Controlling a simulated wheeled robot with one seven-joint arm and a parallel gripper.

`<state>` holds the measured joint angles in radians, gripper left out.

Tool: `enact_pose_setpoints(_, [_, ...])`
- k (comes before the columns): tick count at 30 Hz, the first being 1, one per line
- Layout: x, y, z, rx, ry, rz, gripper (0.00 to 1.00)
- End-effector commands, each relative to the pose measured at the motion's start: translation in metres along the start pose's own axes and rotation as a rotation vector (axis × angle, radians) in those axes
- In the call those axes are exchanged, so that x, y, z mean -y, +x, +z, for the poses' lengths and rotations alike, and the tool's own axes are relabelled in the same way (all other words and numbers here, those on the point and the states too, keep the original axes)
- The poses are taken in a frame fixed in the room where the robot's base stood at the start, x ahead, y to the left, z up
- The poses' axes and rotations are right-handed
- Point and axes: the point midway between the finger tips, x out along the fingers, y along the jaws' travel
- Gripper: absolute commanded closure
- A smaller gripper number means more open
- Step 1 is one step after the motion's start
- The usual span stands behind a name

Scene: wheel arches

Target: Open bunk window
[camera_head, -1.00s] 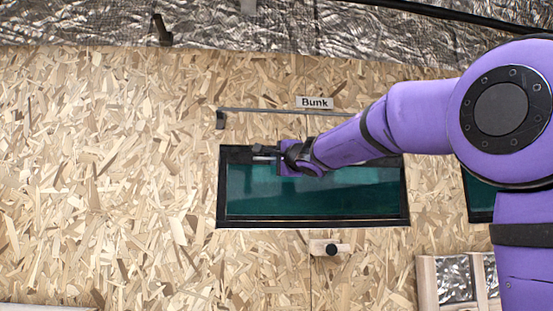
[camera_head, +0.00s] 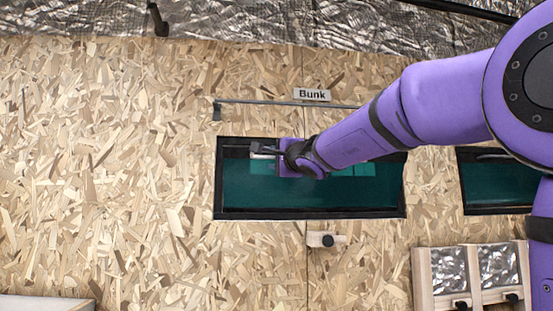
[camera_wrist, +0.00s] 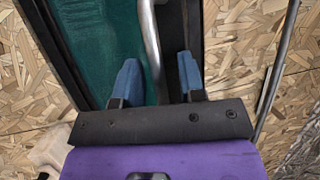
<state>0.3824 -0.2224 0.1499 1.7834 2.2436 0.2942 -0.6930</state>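The bunk window (camera_head: 300,197), a wide dark-framed pane with green glass, is set in the chipboard wall under a "Bunk" label (camera_head: 311,95). It looks shut or nearly so; I cannot tell exactly. My gripper (camera_head: 264,150) is at the window's upper left part, partly hidden by my own wrist. In the wrist view, the two blue fingers of my gripper (camera_wrist: 156,75) stand apart. A grey metal bar (camera_wrist: 151,40), apparently the window's handle, runs between them, nearer the left finger. I see no clear grip on it.
A thin rail (camera_head: 260,102) runs above the window. A small wooden block with a black knob (camera_head: 327,240) is below it. A second window (camera_head: 495,185) is at the right, with wood-framed silvery panels (camera_head: 470,272) lower right. The wall to the left is mostly clear.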

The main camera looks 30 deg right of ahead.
Motion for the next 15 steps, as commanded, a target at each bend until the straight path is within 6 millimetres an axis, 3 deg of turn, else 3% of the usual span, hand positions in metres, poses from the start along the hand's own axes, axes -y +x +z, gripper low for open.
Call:
enact_pose_setpoints(8, [0.001, -0.017, 0.000, -0.001, -0.002, -0.001, 0.63])
enact_pose_setpoints(15, [0.001, -0.060, 0.000, -0.001, -0.003, -0.002, 0.63])
